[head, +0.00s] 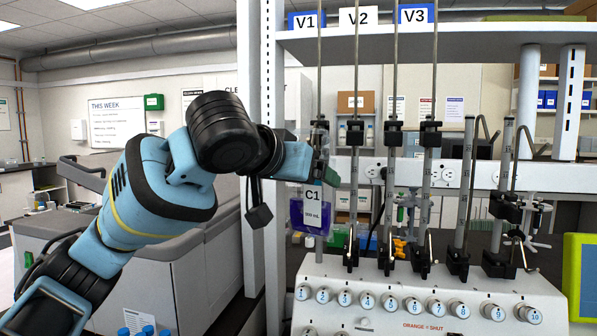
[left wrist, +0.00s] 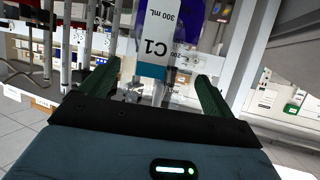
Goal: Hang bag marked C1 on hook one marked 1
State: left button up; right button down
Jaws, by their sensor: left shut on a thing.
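The bag marked C1 (head: 312,208) is a clear pouch with a white label and blue-violet liquid. My left gripper (head: 320,165) is shut on its upper part and holds it upright in front of the leftmost pole, above the machine. In the left wrist view, the bag's label (left wrist: 158,48) appears upside down, beyond and between the fingers of my left gripper (left wrist: 155,88). A round tag marked 1 (head: 302,293) is at the left end of the machine's front row. I cannot make out which hook is hook one. My right gripper is not in view.
Several upright metal poles with black clamps rise from the white machine (head: 420,305). A shelf (head: 450,42) with signs V1, V2 and V3 crosses above. A white upright post (head: 264,100) stands close beside my left wrist. A green-framed screen (head: 580,275) is at right.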

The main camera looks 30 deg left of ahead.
pick_arm(q)
jog(key=shift+w+a+f, duration=0.2)
jog(key=shift+w+f, duration=0.35)
jog(key=shift+f, duration=0.05)
jog(key=shift+f, duration=0.25)
dwell(0.4)
jog(key=o, duration=1.2)
jog(key=shift+c, duration=0.2)
jog(key=v, duration=0.7)
dwell(0.7)
